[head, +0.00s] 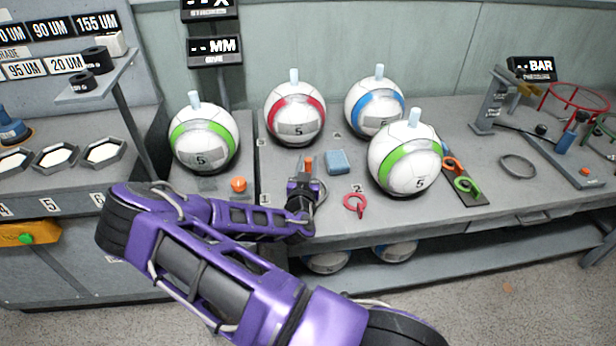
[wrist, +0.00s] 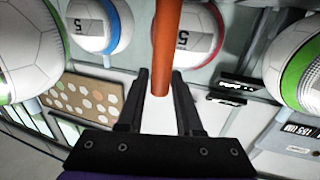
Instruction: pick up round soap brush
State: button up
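In the head view my gripper (head: 305,178) is low over the middle of the grey bench, pointing toward the back wall. A small orange piece (head: 308,163) shows at its fingers. In the wrist view an upright orange rod (wrist: 166,50), which looks like the brush's handle, stands between the two dark fingers (wrist: 161,78). The brush head is not in sight.
Several white balls stand on the bench, including a red-striped one (head: 295,113) behind my gripper and a green-striped one (head: 404,159) to its right. A blue sponge-like block (head: 341,162), a red ring (head: 355,205) and an orange knob (head: 238,184) lie close by.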

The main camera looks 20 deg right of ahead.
grip_shut()
dwell(1.1)
